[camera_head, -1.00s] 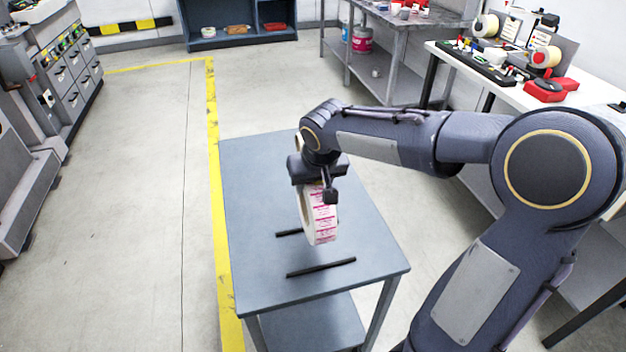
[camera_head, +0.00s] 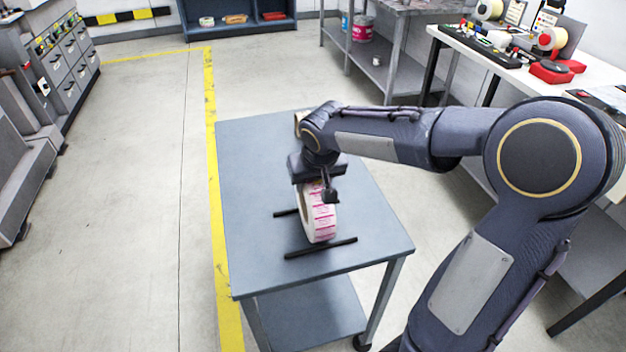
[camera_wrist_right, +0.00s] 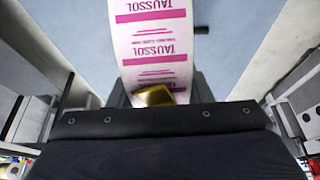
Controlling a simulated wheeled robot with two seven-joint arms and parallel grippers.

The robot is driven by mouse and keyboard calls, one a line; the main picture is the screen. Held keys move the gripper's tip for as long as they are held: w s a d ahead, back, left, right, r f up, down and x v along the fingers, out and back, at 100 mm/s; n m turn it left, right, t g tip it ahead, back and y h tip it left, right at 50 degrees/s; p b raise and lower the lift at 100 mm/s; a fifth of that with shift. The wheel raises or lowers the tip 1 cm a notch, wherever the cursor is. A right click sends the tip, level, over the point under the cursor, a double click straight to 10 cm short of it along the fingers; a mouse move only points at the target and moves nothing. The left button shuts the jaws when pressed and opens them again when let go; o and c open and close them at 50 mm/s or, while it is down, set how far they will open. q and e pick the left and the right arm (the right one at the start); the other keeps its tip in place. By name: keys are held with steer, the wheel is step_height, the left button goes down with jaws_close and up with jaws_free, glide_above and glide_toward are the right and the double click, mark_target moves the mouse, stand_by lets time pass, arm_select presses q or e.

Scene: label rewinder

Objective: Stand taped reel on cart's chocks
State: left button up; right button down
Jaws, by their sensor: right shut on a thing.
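The label reel (camera_head: 320,217), white with pink print, is upright on edge over the blue-grey cart top (camera_head: 258,165). My right gripper (camera_head: 318,187) is shut on the reel's upper part from above. The reel's lower edge is at the two black chocks, between the near chock (camera_head: 320,248) and the far chock (camera_head: 286,212); I cannot tell whether it touches them. In the right wrist view the reel's printed face (camera_wrist_right: 152,45) runs up from the gripper, with a shiny gold tape piece (camera_wrist_right: 153,96) at the jaw. My left gripper is not in view.
The cart's lower shelf (camera_head: 310,312) is empty where seen. A white bench (camera_head: 600,72) with a rewinder and red parts stands at the right, and a grey cabinet (camera_head: 65,72) at the left. The floor left of the yellow line (camera_head: 211,130) is clear.

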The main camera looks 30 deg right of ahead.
stand_by(0.3)
steer(key=c, duration=0.7)
jaws_free()
steer(key=shift+o, duration=0.3)
steer(key=shift+f, duration=0.15)
steer(key=v, duration=0.8)
steer(key=s+a+f+y+p, duration=0.1)
steer(key=s+a+y, duration=0.1)
steer(key=s, duration=0.8)
steer(key=s+a+f+n+t+y+p, duration=0.1)
steer(key=s+a, duration=0.3)
steer(key=s, duration=0.6)
steer(key=shift+a+f+y+p, duration=0.4)
steer(key=shift+f+y+p, duration=0.25)
steer(key=shift+y, duration=0.25)
